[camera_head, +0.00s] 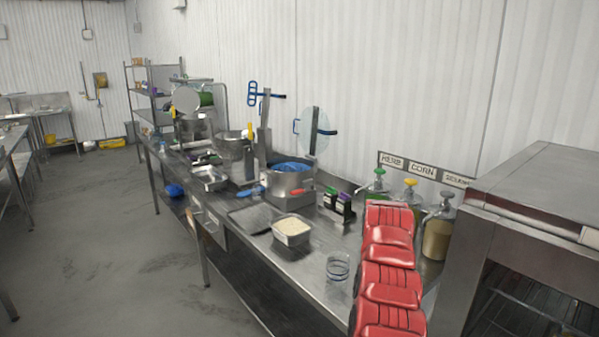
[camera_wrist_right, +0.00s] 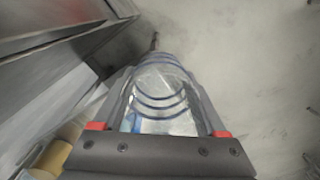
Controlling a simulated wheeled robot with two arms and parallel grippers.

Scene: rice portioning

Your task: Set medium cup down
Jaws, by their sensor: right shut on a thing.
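My right gripper (camera_wrist_right: 158,133) shows in the right wrist view, its dark fingers with red pads at their bases. It is shut on a clear cup (camera_wrist_right: 160,92) with dark blue rings. Pale floor shows beyond the cup, so it is held up, with no surface seen touching its base. In the head view a clear cup with dark lines (camera_head: 338,268) stands upright on the steel counter (camera_head: 308,262); I cannot tell whether it is the same cup. Neither gripper shows in the head view.
A metal pan of rice (camera_head: 291,231) stands left of the counter cup. A large steel oven-like unit (camera_head: 535,205) stands at the right. A pot (camera_head: 290,178) stands farther back.

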